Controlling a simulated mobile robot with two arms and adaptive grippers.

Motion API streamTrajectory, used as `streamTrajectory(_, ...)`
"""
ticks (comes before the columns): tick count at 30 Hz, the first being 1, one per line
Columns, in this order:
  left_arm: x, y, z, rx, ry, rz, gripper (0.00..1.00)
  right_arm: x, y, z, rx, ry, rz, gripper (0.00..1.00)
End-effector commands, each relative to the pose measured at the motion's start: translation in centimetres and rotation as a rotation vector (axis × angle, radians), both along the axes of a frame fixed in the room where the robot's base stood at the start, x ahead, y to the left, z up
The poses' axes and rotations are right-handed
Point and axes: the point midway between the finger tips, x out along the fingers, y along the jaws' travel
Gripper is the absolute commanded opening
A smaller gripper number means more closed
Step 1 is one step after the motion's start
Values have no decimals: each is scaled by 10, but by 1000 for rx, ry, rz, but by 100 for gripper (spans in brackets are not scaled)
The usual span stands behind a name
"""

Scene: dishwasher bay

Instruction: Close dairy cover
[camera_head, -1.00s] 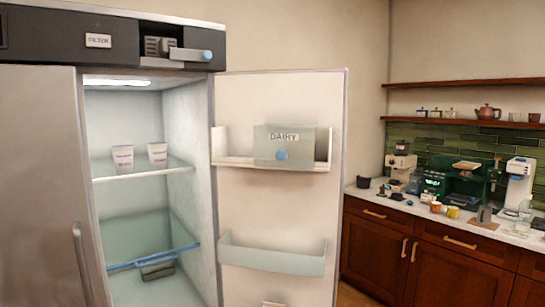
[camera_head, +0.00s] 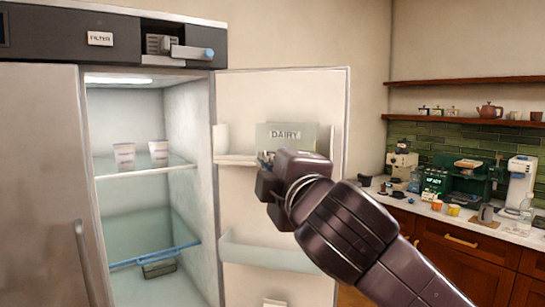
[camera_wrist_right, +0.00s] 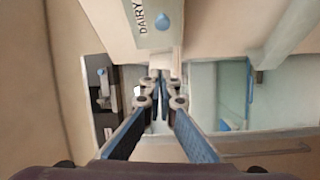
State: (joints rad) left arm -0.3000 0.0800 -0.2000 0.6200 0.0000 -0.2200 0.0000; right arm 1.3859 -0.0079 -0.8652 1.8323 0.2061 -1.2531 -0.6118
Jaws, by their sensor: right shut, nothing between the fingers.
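The dairy cover (camera_head: 306,138) is a translucent greenish panel lettered DAIRY, at the upper bin of the open fridge door. My left gripper is not in view.
The fridge door (camera_head: 335,110) stands open, with a lower bin (camera_head: 245,252) under my arm. White cups (camera_head: 124,156) stand on the fridge's glass shelf (camera_head: 150,171). A lever (camera_head: 192,53) sticks out above. A counter with coffee machines (camera_head: 467,185) is at right.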

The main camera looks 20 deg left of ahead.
Motion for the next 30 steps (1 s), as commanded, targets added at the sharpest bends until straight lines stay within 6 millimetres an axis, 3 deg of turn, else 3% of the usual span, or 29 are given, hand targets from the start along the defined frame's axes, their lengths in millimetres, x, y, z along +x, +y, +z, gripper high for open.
streamTrajectory(19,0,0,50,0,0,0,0,85,54,8,1,4,-1,0)
streamTrajectory(24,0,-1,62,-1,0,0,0,89,26,3,2,2,-3,0)
streamTrajectory(30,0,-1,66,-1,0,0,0,91,15,-1,2,3,-1,0)
